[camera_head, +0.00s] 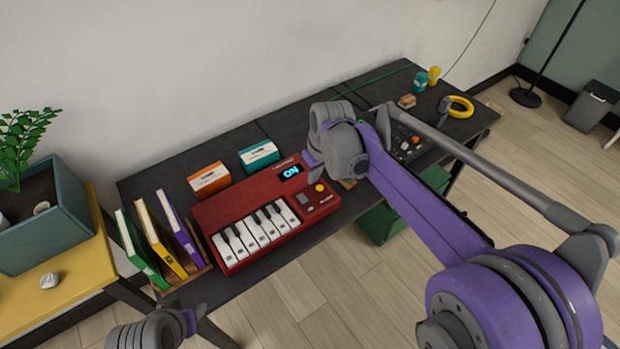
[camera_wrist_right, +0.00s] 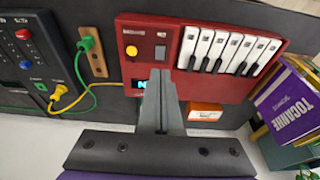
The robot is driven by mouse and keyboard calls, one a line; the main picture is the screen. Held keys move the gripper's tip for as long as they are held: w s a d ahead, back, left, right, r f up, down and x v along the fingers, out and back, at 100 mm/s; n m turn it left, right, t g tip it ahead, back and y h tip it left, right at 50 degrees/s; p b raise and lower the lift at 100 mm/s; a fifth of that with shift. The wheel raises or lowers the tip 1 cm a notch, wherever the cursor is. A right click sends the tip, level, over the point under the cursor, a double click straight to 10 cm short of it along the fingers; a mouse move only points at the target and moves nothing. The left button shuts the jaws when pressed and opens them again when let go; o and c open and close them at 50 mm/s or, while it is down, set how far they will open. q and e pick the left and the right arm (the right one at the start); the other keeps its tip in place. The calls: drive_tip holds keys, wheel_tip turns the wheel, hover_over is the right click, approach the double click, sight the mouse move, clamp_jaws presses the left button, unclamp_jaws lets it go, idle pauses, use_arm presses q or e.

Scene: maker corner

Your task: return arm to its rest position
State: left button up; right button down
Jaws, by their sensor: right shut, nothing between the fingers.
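My right arm reaches in from the lower right in the head view. Its gripper (camera_head: 312,160) is near the red keyboard synth (camera_head: 218,212), by its lit "ON" display, and is mostly hidden by the wrist. In the right wrist view the two fingers (camera_wrist_right: 158,88) are together with nothing between them, in front of the synth's display edge. I cannot tell whether they touch it. Part of my left arm shows at the bottom left of the head view, with its gripper end (camera_head: 188,319) small and unclear, below the black table's (camera_head: 262,286) front edge.
Green, yellow and purple books (camera_head: 180,228) stand left of the synth. Orange (camera_head: 209,179) and teal (camera_head: 259,156) boxes are behind it. A dark control box (camera_head: 408,146), yellow cable coil (camera_head: 460,107) and small jars are to the right. A planter (camera_head: 45,222) stands on the yellow table.

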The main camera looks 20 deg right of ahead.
drive_tip(key=shift+s+r, duration=0.1)
drive_tip(key=shift+r, duration=0.05)
idle(0.4)
drive_tip(key=s+d+f+m+t, duration=0.1)
drive_tip(key=s+f+m, duration=0.1)
drive_tip(key=s, duration=1)
drive_tip(key=s+d+f+m+t+h, duration=0.1)
drive_tip(key=s+f+m, duration=0.1)
drive_tip(key=s, duration=0.9)
drive_tip(key=shift+s+t, duration=0.4)
